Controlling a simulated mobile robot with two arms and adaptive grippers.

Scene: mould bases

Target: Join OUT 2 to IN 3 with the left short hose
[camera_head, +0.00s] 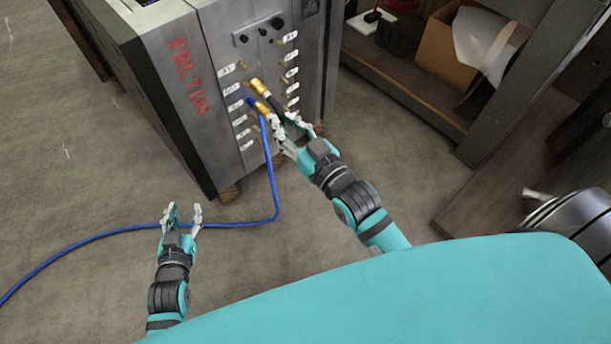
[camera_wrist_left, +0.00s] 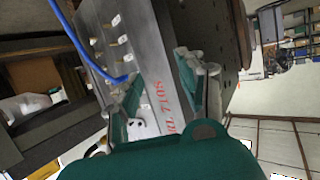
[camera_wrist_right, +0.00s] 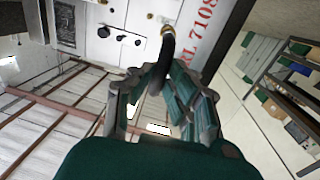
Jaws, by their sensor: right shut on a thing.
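The grey mould base (camera_head: 175,80) has two columns of labelled brass ports on its front. A short black hose (camera_head: 275,101) has one brass coupling (camera_head: 257,86) at an upper port of the left column. My right gripper (camera_head: 290,128) is shut on this hose. In the right wrist view the hose (camera_wrist_right: 168,55) curves from a brass coupling (camera_wrist_right: 167,31) down between the fingers. Another brass coupling (camera_head: 264,108) lies just below, beside a blue hose; whose end it is, I cannot tell. Port labels are too small to read. My left gripper (camera_head: 183,214) is open and empty, low and left.
The long blue hose (camera_head: 273,185) drops from the front and runs left across the floor, passing close by the left gripper. A shelf with a cardboard box (camera_head: 440,48) stands at the right. Floor between the mould base and shelf is clear.

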